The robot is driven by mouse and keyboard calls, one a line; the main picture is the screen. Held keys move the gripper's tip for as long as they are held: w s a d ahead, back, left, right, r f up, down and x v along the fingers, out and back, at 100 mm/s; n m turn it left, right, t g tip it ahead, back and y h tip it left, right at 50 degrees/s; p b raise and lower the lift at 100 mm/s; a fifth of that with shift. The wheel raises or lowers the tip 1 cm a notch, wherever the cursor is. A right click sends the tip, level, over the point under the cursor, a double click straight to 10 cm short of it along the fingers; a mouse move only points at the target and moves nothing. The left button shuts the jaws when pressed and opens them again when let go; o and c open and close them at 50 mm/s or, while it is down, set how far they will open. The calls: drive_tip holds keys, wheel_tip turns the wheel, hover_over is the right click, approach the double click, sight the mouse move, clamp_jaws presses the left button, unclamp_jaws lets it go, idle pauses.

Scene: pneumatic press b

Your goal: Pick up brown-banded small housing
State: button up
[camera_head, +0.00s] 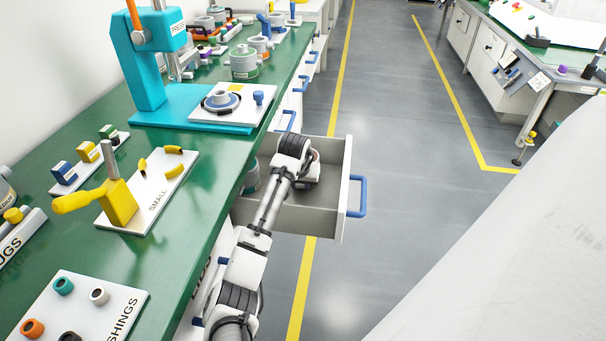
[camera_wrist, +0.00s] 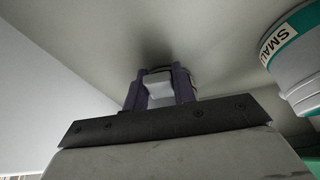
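My gripper (camera_wrist: 161,92) is down inside the open drawer (camera_head: 345,190). In the wrist view its two dark fingers stand apart, with a pale grey block-like shape between them. A rounded rim with a faint brownish edge (camera_wrist: 194,84) shows just behind the fingers; it may be the brown-banded small housing, mostly hidden. I cannot tell whether the fingers touch it. In the head view my wrist covers this spot. A green-banded housing marked SMALL (camera_wrist: 297,55) stands to the right in the wrist view; in the head view it is at the drawer's left side (camera_head: 251,180).
The green workbench (camera_head: 205,205) runs along the left, above the drawer. It carries a teal press (camera_head: 147,75), a SMALL fixture plate with a yellow handle (camera_head: 120,205) and a bushings plate (camera_head: 100,285). The drawer has a blue handle (camera_head: 358,197).

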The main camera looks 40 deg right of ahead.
clamp_jaws()
drive_tip(key=shift+r, duration=0.1)
drive_tip(key=shift+r, duration=0.1)
